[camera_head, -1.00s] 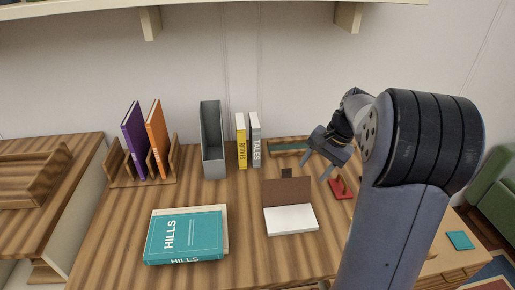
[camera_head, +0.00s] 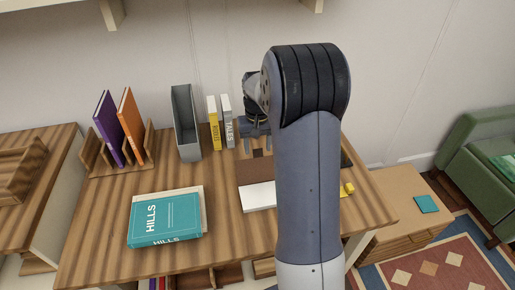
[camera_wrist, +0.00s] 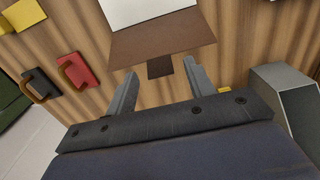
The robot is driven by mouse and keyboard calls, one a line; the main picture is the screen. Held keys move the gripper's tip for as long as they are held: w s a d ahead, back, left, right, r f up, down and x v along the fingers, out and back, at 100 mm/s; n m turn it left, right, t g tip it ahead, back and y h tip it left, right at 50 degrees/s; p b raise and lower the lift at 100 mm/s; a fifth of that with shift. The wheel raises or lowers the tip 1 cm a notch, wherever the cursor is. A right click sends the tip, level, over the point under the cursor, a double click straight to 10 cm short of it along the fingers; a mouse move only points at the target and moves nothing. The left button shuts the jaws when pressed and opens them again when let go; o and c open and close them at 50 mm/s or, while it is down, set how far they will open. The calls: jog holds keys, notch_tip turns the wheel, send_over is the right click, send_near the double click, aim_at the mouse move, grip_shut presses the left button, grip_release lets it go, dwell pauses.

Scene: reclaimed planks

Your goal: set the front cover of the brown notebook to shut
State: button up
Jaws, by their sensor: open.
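The brown notebook lies open on the plank desk, its white pages (camera_head: 258,196) facing up. Its brown front cover (camera_head: 252,171) stands raised at the back of the pages, with a small dark tab on its far edge. In the wrist view the cover (camera_wrist: 150,42), the tab (camera_wrist: 160,67) and part of the pages (camera_wrist: 135,9) show at the top. My gripper (camera_head: 256,141) is open at the cover's far edge, and my arm hides part of the notebook's right side. In the wrist view the fingertips of my gripper (camera_wrist: 159,66) are on either side of the tab, apart from it.
A teal book (camera_head: 166,218) lies left of the notebook. Yellow (camera_head: 214,122) and white (camera_head: 228,120) books and a grey file holder (camera_head: 185,122) stand behind.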

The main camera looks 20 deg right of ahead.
jog(key=shift+f, duration=0.8)
jog(key=shift+c, duration=0.3)
grip_shut()
